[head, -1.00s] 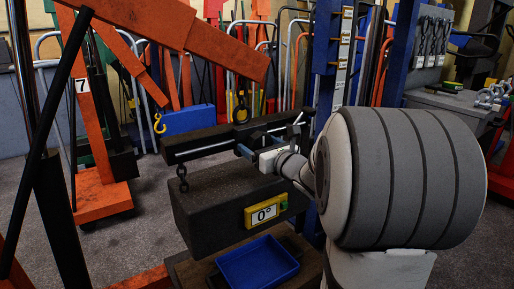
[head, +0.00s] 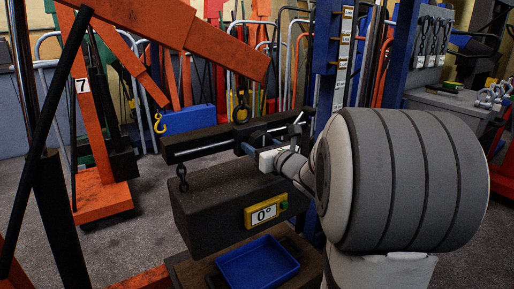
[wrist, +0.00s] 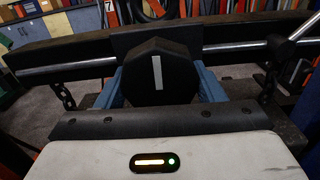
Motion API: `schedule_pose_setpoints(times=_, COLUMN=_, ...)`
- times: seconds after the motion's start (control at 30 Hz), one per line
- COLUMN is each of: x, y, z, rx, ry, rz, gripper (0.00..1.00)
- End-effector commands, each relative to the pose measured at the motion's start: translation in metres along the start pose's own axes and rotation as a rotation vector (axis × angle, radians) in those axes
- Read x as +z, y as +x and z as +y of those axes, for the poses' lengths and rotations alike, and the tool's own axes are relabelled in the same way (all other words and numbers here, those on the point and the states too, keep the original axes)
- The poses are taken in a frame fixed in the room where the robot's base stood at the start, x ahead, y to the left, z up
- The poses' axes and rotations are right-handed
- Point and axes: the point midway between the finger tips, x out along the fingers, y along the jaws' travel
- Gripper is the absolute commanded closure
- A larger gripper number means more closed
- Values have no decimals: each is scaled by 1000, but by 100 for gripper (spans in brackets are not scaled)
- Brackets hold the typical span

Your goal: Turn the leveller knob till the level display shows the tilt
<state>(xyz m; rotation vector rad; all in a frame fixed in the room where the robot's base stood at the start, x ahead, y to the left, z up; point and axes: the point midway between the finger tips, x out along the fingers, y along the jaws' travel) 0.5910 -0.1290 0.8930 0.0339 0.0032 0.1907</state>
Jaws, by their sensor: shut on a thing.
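The leveller knob (wrist: 159,72) is dark and many-sided, with a pale line standing upright on its face in the wrist view. My gripper (wrist: 160,88) is shut on it, one blue finger at each side. In the head view my gripper (head: 248,150) is at the dark leveller beam (head: 205,147); I cannot make out the knob clearly there. The level display (head: 265,212) is a yellow box on the front of the hanging dark block (head: 210,215) and reads 0°.
A blue tray (head: 258,262) lies on a stand below the block. An orange crane boom (head: 190,35) crosses above, with the beam hanging from its hook. A blue post (head: 327,70) stands close behind my arm. Chains (wrist: 65,92) hang from the beam.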

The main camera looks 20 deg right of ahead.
Motion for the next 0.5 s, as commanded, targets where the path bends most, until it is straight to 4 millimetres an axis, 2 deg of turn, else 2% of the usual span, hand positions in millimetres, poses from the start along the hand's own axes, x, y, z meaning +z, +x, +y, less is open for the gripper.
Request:
schedule_pose_setpoints(times=0.27, x=-4, y=0, z=1, rx=4, ry=157, rz=1, gripper=60)
schedule_pose_setpoints(times=0.5, x=-3, y=0, z=2, rx=3, ry=377, rz=2, gripper=60)
